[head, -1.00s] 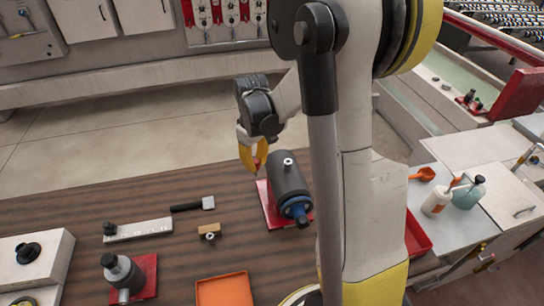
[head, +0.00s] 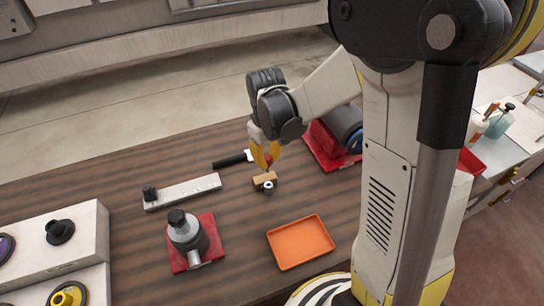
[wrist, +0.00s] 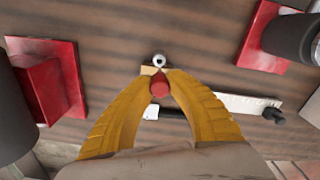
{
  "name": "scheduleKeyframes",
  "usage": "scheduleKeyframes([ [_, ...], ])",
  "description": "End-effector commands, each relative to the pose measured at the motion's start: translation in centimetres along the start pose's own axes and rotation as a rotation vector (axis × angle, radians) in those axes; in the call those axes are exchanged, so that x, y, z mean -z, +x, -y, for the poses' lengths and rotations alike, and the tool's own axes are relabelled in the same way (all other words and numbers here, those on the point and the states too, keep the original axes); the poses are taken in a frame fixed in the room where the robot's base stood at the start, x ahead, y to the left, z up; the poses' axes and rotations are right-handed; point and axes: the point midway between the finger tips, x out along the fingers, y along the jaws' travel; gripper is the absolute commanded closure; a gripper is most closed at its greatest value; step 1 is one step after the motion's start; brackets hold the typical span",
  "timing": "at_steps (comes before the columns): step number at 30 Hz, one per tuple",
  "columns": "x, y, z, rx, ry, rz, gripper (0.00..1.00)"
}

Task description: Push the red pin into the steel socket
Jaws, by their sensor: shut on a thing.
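My gripper (head: 266,162) has yellow fingers and hangs just above the small tan block on the wooden bench. It is shut on the red pin (wrist: 160,86), which shows between the fingertips in the wrist view. Only a bit of red shows beside the fingers in the head view. The steel socket (head: 268,187) is a small bright ring with a dark hole, at the near side of the tan block (head: 264,179). In the wrist view, the socket (wrist: 159,60) lies just beyond the fingertips and the pin. The pin's lower end is hidden, and I cannot tell whether it touches the block.
A grey bar (head: 183,191) and a black-handled scraper (head: 232,160) lie left of the block. A grey cylinder unit on a red plate (head: 194,261) stands front left. An orange tray (head: 300,242) lies in front. Another dark cylinder unit (head: 346,128) stands right.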

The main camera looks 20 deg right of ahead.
Motion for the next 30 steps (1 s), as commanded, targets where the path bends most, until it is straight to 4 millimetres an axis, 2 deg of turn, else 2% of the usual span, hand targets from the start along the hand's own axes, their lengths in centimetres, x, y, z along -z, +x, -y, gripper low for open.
scheduleKeyframes([
  [14, 0.0, 0.4, 0.0, 0.0, 0.005, 0.0, 1.0],
  [30, 0.0, 5.5, -0.1, 0.0, 0.005, 0.0, 1.0],
])
